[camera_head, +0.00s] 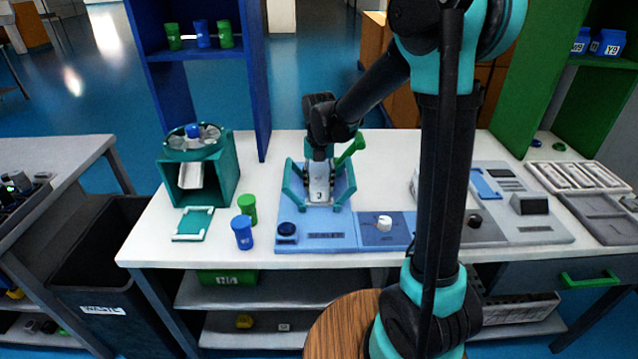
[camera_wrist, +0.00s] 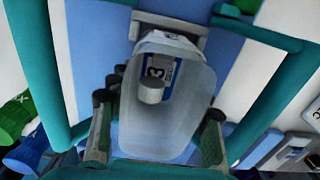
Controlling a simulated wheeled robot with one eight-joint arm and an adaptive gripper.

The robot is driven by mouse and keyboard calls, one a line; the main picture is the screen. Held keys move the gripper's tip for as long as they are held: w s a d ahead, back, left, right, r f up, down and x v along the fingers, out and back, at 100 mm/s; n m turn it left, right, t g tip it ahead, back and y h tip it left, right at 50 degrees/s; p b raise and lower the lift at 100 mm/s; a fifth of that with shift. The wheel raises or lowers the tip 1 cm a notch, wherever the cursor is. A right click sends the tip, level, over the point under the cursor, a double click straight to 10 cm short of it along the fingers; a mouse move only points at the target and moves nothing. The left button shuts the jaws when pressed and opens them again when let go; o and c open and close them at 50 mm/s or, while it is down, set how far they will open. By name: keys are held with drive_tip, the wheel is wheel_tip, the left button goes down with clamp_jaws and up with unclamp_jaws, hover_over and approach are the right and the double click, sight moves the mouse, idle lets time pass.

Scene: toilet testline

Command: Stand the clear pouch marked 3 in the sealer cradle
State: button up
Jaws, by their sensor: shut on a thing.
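The clear pouch marked 3 (camera_head: 319,190) stands about upright between the teal side walls of the sealer cradle (camera_head: 290,186). My gripper (camera_head: 318,158) comes down from above and is shut on the pouch's upper part. In the wrist view the pouch (camera_wrist: 180,120) lies between the two dark fingers of my gripper (camera_wrist: 158,122), with its 3 label and a grey cylinder showing. The cradle's teal frame (camera_wrist: 262,112) surrounds it there. Whether the pouch's bottom touches the cradle floor cannot be told.
A green lever (camera_head: 350,150) rises at the cradle's back right. The blue sealer base (camera_head: 325,236) carries a dark knob (camera_head: 287,230). Green (camera_head: 246,208) and blue (camera_head: 242,233) cups stand to the left, near a teal dispenser (camera_head: 212,178). Trays (camera_head: 598,212) lie far right.

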sight(319, 176)
drive_tip(key=o, duration=1.2)
drive_tip(key=shift+f, duration=0.1)
wheel_tip(319, 176, up, 12)
drive_tip(key=shift+r, duration=0.15)
